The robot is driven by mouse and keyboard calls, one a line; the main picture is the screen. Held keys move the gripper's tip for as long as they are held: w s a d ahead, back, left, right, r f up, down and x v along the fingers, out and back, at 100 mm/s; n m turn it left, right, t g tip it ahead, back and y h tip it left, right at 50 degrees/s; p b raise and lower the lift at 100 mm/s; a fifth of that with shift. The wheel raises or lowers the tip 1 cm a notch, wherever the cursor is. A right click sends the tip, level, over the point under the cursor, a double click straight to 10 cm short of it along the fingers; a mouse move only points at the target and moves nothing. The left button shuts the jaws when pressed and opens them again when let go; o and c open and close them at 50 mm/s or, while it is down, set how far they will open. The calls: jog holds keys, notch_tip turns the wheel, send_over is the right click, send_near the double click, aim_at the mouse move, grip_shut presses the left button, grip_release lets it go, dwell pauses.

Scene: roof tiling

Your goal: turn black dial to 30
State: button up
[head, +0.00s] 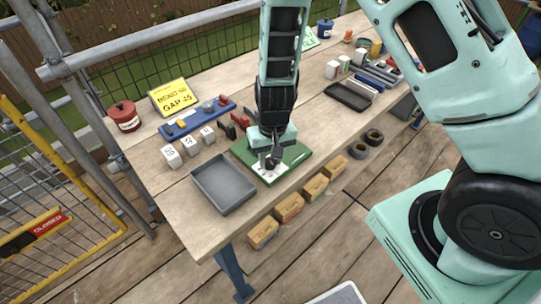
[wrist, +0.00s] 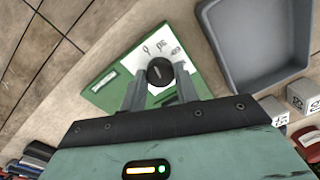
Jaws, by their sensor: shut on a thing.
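The black dial (wrist: 160,72) sits on a white scale plate (wrist: 188,80) on a green board (wrist: 105,88), with small numbers along the plate's upper edge in the wrist view. The numbers are too blurred to read surely. A pale line on the dial's top points roughly toward the middle number. My gripper (wrist: 159,86) is shut on the dial, one finger on each side.
A grey tray (head: 224,184) lies left of the board. Numbered white cubes (head: 190,146), a blue rail (head: 195,120), a red can (head: 124,116) and a yellow sign (head: 174,97) stand behind it. A black tray (head: 348,96) is farther right.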

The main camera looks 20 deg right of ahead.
aim_at(273, 162)
jog(key=m+p, duration=0.1)
jog(key=m, duration=0.3)
jog(key=shift+m, duration=0.4)
dwell(0.4)
jog(key=o, duration=1)
jog(key=shift+c, duration=0.2)
jog(key=shift+r, duration=0.15)
notch_tip(273, 162, up, 17)
jog(key=p, duration=0.1)
jog(key=shift+s+d+p, duration=0.2)
jog(key=shift+d+p, duration=0.1)
jog(key=shift+p, duration=0.05)
jog(key=s+a+r+n, duration=0.3)
jog(key=s+n, duration=0.3)
jog(key=s, duration=0.4)
jog(key=s+a+r+n, duration=0.4)
jog(key=s+n, duration=0.3)
jog(key=s, duration=0.3)
jog(key=shift+r+n, duration=0.3)
jog(key=shift+r, duration=0.15)
